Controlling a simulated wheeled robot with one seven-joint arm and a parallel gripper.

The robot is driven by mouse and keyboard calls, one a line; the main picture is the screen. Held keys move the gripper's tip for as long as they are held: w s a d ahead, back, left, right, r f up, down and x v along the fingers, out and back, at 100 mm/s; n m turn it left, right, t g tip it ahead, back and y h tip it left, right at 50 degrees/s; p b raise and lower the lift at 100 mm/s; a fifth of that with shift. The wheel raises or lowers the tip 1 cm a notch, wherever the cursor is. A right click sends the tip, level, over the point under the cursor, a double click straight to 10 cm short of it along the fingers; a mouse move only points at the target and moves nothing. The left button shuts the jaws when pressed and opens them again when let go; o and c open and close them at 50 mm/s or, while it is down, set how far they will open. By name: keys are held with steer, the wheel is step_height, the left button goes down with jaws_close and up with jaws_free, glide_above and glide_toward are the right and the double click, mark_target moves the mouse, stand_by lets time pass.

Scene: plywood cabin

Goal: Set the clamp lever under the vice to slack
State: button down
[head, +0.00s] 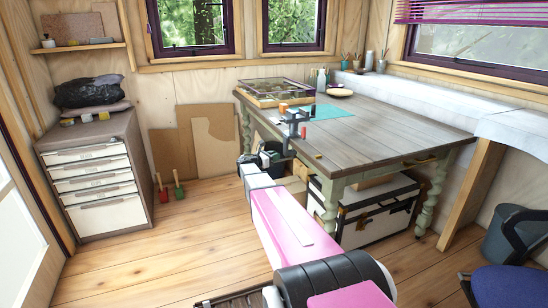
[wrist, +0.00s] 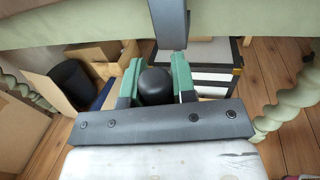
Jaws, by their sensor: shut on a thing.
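The blue-grey vice (head: 292,120) stands at the left edge of the wooden table (head: 390,118). In the wrist view a grey upright bar (wrist: 169,22), apparently part of the vice, comes down in front of the table edge. My gripper (head: 266,157) is below the table edge in the head view. In the wrist view my gripper's green fingers (wrist: 154,82) are shut on a round black knob (wrist: 155,86), which appears to be the end of the clamp lever. The rest of the lever is hidden, so its setting cannot be told.
A black and white chest (head: 375,215) stands under the table, beside a turned green table leg (head: 330,208). A dark bin (wrist: 73,84) shows under the table. A drawer cabinet (head: 128,160) stands at the left. The wooden floor before it is mostly free.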

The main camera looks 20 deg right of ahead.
steer(key=shift+s+d+n+t+y, duration=0.15)
steer(key=shift+s+n+t+y, duration=0.45)
steer(key=shift+s+n+t, duration=0.7)
steer(key=s+n+t+y, duration=0.1)
steer(key=t, duration=0.1)
steer(key=s+d+n+t+y, duration=0.1)
steer(key=s+n+t+y, duration=0.1)
steer(key=t, duration=0.1)
steer(key=shift+d+t, duration=0.2)
steer(key=shift+t, duration=0.1)
steer(key=shift+s+d, duration=1.3)
steer(key=shift+d, duration=0.1)
steer(key=c, duration=0.9)
jaws_free()
steer(key=shift+s, duration=0.1)
steer(key=v, duration=1)
steer(key=shift+s+a+r, duration=0.15)
steer(key=shift+s+a, duration=0.1)
